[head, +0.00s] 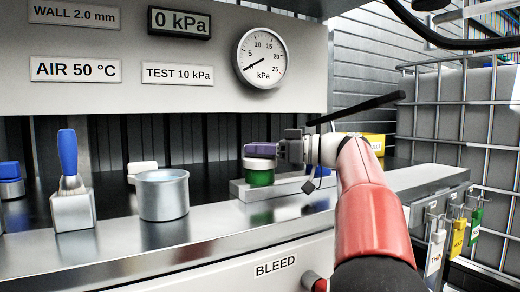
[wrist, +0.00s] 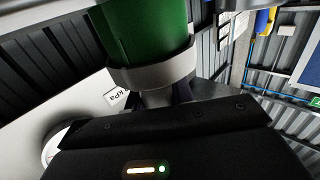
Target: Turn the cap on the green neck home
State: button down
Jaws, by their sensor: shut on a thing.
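The green neck (head: 260,178) stands upright on a low metal block on the bench. A white cap (head: 259,164) sits on top of it. My gripper (head: 260,151) comes in from the right, level, with its purple fingers at the top of the cap. In the wrist view the green neck (wrist: 145,28) meets the wide pale rim of the cap (wrist: 152,73). The narrower part of the cap lies between the dark purple fingers of my gripper (wrist: 158,98), which are shut on it. The thread is hidden, and I cannot tell how tightly the cap sits.
A white cap-like piece (head: 141,168) is behind the cup. A gauge (head: 261,58) hangs on the panel above.

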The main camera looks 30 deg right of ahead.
jog(key=shift+f+m+t+h+b, duration=0.1)
jog(key=shift+m+t+h+b, duration=1.2)
jog(key=shift+b, duration=0.6)
jog(key=shift+m+t+h+b, duration=0.75)
jog(key=shift+h+b, duration=0.3)
jog(key=shift+h, duration=0.35)
jog(key=shift+a+m+t+h+b, duration=0.1)
jog(key=shift+m+t+h+b, duration=0.35)
jog(key=shift+m+h+b, duration=0.65)
jog(key=m+h, duration=0.2)
jog(key=h, duration=0.2)
jog(key=shift+a+t, duration=0.1)
jog(key=shift+t, duration=0.3)
jog(key=shift+r+m+h+p, duration=0.2)
jog(key=shift+m+h+p, duration=0.1)
jog(key=shift+m+h, duration=0.25)
jog(key=shift+d+f+h, duration=0.15)
jog(key=shift+d+h, duration=0.05)
jog(key=shift+h, duration=0.35)
jog(key=shift+c, duration=2.4)
grip_release()
